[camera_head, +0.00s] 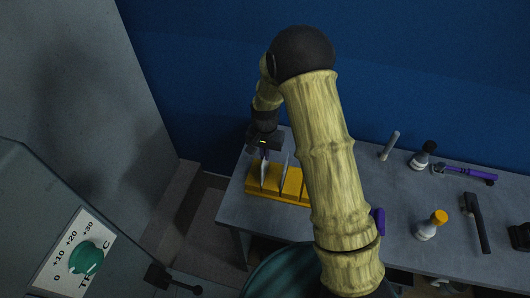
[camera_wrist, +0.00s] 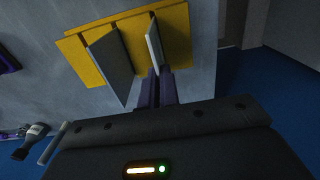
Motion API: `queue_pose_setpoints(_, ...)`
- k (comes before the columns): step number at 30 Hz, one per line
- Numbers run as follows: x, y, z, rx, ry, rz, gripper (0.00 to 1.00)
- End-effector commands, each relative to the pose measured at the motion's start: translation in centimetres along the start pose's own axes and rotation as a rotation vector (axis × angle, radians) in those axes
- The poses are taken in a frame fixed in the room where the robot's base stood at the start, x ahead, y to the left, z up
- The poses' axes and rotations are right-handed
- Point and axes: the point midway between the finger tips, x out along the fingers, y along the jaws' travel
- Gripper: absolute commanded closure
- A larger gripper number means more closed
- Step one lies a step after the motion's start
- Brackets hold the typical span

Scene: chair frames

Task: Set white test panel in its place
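The yellow rack (camera_head: 285,197) stands on the grey table and also shows at the top of the wrist view (camera_wrist: 90,63). A thin white panel (camera_wrist: 153,45) stands on edge at the rack's end, the left end in the head view (camera_head: 263,178). My gripper (camera_wrist: 160,82) has its purple fingers close together at the panel's near edge, and they appear shut on it. In the head view my gripper (camera_head: 265,153) is directly above that panel. The panel's lower edge meets the rack, but I cannot tell how deep it sits. A second, greyer panel (camera_wrist: 112,66) stands tilted beside it.
On the table to the right are a grey cylinder (camera_head: 390,146), a black-capped bottle (camera_head: 422,157), a purple-handled tool (camera_head: 466,173), a yellow-capped bottle (camera_head: 432,226) and a black tool (camera_head: 476,222). A cabinet with a green dial (camera_head: 86,259) stands at lower left.

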Motion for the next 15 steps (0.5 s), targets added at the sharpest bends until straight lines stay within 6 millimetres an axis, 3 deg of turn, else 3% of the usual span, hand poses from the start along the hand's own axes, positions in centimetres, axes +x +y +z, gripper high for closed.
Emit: queue_pose_setpoints(15, 1.4, 0.0, 0.0, 0.0, 0.0, 0.0, 1.0)
